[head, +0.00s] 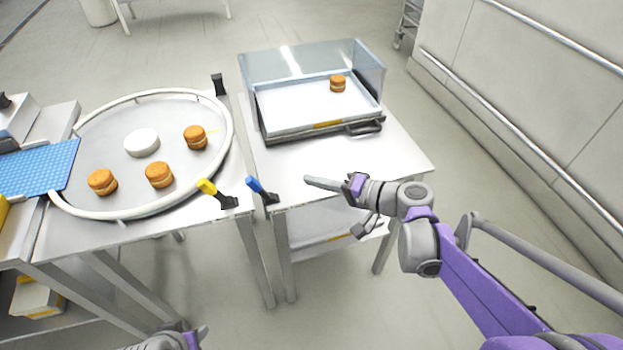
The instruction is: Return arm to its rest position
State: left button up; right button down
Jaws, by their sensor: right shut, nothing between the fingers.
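My right arm comes in from the lower right, purple and grey. Its gripper (322,184) is shut and empty, over the front part of the right-hand table (400,150), pointing left. I cannot tell how high it is above the tabletop. My left arm shows only in a small part at the bottom edge, left of centre. Its fingers are not clearly visible there.
A round white-rimmed tray (226,150) on the left table holds three filled rounds (159,175) and a white disc (141,142). A clear-walled tray (290,115) holds one round (338,83). Yellow (207,187) and blue (255,185) handles stand at the table edges.

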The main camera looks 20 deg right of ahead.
dwell(0.3)
jog(key=s+a+f+n+g+h+p, duration=0.2)
jog(key=s, duration=0.4)
jog(key=s+a+f+n+g+h+p, duration=0.1)
jog(key=s+f+g+h+p, duration=0.15)
jog(key=s, duration=0.35)
jog(key=s+d+n+h+p, duration=0.2)
jog(key=s+d+n+h, duration=0.1)
jog(key=s+d+h, duration=0.3)
jog(key=shift+s+d+g, duration=0.15)
jog(key=shift+s+g, duration=0.3)
jog(key=shift+s, duration=0.7)
jog(key=c, duration=1.6)
grip_release()
